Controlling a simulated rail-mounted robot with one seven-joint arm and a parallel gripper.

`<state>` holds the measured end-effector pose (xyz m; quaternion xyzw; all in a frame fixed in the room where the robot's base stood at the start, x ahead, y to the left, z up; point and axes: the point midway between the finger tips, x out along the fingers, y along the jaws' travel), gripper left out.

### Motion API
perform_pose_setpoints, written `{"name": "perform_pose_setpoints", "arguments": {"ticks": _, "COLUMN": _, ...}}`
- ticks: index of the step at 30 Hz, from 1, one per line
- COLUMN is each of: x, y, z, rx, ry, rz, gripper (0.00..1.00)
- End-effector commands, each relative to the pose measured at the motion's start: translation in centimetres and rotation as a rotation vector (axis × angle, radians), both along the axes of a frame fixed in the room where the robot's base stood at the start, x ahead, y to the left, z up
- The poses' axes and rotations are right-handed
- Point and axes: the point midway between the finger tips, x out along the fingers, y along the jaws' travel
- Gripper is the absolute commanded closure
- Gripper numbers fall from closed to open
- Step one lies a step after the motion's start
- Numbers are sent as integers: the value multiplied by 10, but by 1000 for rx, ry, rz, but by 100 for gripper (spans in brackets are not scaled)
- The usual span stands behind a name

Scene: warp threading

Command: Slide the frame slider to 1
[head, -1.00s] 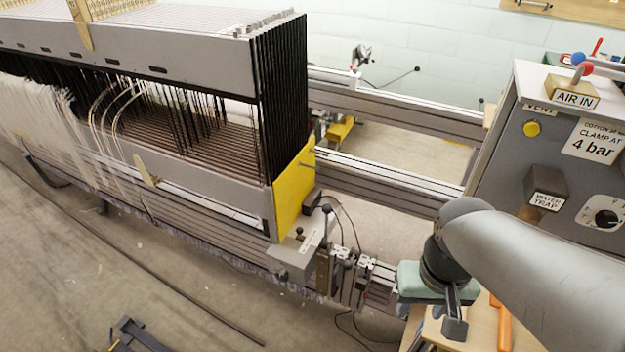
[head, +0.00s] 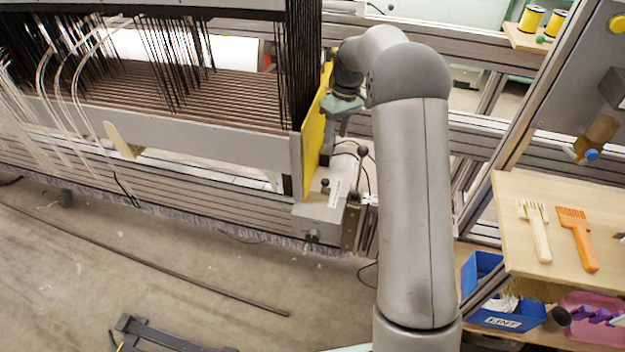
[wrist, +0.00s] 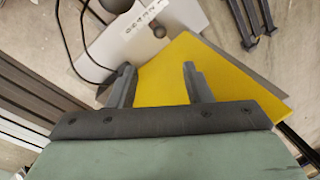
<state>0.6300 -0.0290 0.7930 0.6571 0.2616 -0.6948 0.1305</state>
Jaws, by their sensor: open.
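The frame slider appears to be the small dark round knob (head: 325,186) on the grey box (head: 312,212) at the loom's right end, beside the yellow end plate (head: 311,140). In the wrist view the dark knob (wrist: 159,31) is near the top, next to a white strip with small marks (wrist: 140,22) that I cannot read. My gripper (head: 328,154) is above and behind the box, next to the yellow plate. In the wrist view its two fingers (wrist: 157,70) are apart and empty, with the yellow plate beyond them and the knob ahead, apart from the fingertips.
Dark cables (head: 365,165) loop just right of the box. A wooden shelf with a cream comb (head: 538,235) and an orange comb (head: 577,240) is at the right. A blue lint bin (head: 500,300) is below it.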

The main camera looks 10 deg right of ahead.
Motion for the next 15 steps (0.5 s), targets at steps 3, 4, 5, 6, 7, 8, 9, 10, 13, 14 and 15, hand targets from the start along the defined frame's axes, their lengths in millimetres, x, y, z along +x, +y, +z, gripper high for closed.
{"name": "perform_pose_setpoints", "arguments": {"ticks": 3, "x": -3, "y": 3, "z": -17, "rx": 0, "ry": 4, "rz": 0, "gripper": 55}}
{"name": "perform_pose_setpoints", "arguments": {"ticks": 4, "x": -4, "y": 4, "z": -23, "rx": 0, "ry": 5, "rz": 0, "gripper": 55}}
{"name": "perform_pose_setpoints", "arguments": {"ticks": 5, "x": -4, "y": 6, "z": -29, "rx": 1, "ry": 4, "rz": 0, "gripper": 55}}
{"name": "perform_pose_setpoints", "arguments": {"ticks": 6, "x": -5, "y": 7, "z": -38, "rx": 1, "ry": 6, "rz": 0, "gripper": 55}}
{"name": "perform_pose_setpoints", "arguments": {"ticks": 7, "x": -6, "y": 8, "z": -44, "rx": 0, "ry": 5, "rz": 0, "gripper": 55}}
{"name": "perform_pose_setpoints", "arguments": {"ticks": 8, "x": -7, "y": 9, "z": -50, "rx": 0, "ry": 5, "rz": 0, "gripper": 55}}
{"name": "perform_pose_setpoints", "arguments": {"ticks": 9, "x": -8, "y": 11, "z": -59, "rx": -1, "ry": 5, "rz": 0, "gripper": 55}}
{"name": "perform_pose_setpoints", "arguments": {"ticks": 10, "x": -8, "y": 12, "z": -66, "rx": 0, "ry": 5, "rz": 0, "gripper": 55}}
{"name": "perform_pose_setpoints", "arguments": {"ticks": 13, "x": -11, "y": 15, "z": -87, "rx": -1, "ry": 6, "rz": -2, "gripper": 55}}
{"name": "perform_pose_setpoints", "arguments": {"ticks": 14, "x": -11, "y": 16, "z": -94, "rx": -1, "ry": 5, "rz": -2, "gripper": 55}}
{"name": "perform_pose_setpoints", "arguments": {"ticks": 15, "x": -12, "y": 17, "z": -102, "rx": -1, "ry": 5, "rz": -2, "gripper": 55}}
